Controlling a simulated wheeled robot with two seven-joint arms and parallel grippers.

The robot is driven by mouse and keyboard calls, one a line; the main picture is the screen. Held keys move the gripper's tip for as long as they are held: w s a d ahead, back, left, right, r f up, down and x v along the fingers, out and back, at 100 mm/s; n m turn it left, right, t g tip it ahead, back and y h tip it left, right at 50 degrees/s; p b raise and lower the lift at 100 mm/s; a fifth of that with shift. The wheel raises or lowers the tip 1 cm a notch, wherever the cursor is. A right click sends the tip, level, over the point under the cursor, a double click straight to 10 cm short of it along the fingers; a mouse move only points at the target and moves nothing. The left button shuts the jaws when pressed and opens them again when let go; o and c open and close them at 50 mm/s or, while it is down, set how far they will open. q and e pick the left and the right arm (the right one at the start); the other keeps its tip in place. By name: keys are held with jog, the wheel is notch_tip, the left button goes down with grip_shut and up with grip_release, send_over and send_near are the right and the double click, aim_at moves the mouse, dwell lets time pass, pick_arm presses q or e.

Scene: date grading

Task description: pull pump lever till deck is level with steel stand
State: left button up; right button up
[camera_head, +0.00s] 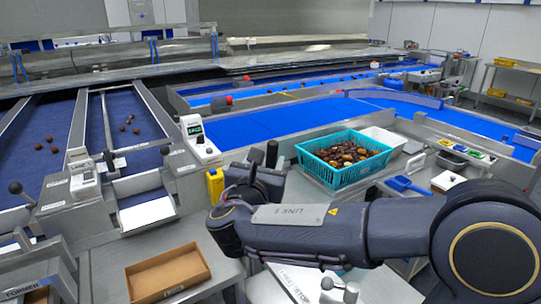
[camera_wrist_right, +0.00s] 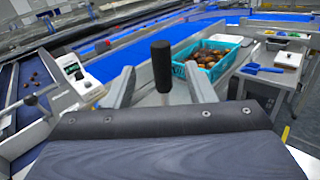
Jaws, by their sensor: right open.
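A lever with a black grip stands upright in the right wrist view (camera_wrist_right: 161,66), and its black top also shows in the head view (camera_head: 271,153). My right gripper (camera_wrist_right: 160,88) is open, with one grey finger on each side of the lever; I cannot tell whether either touches it. In the head view my right gripper (camera_head: 258,172) is partly hidden by its own arm. A turquoise crate of dates (camera_head: 335,180) stands on a grey surface beyond the lever. I cannot tell clearly which surfaces are the deck and the steel stand, or their heights. My left gripper is out of view.
A white bin (camera_head: 384,136) stands behind the crate, and a blue scoop (camera_head: 407,185) lies to its right. A brown tray (camera_head: 167,273) lies at front left. Blue conveyor belts (camera_head: 260,122) run behind. A yellow object (camera_head: 214,184) stands left of my right gripper.

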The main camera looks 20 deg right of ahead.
aim_at(271, 151)
jog(key=shift+w+d+r, duration=0.1)
jog(key=shift+w+d, duration=0.15)
jog(key=shift+w, duration=0.1)
jog(key=p+x, duration=0.1)
jog(key=x, duration=0.5)
jog(key=shift+d, duration=0.1)
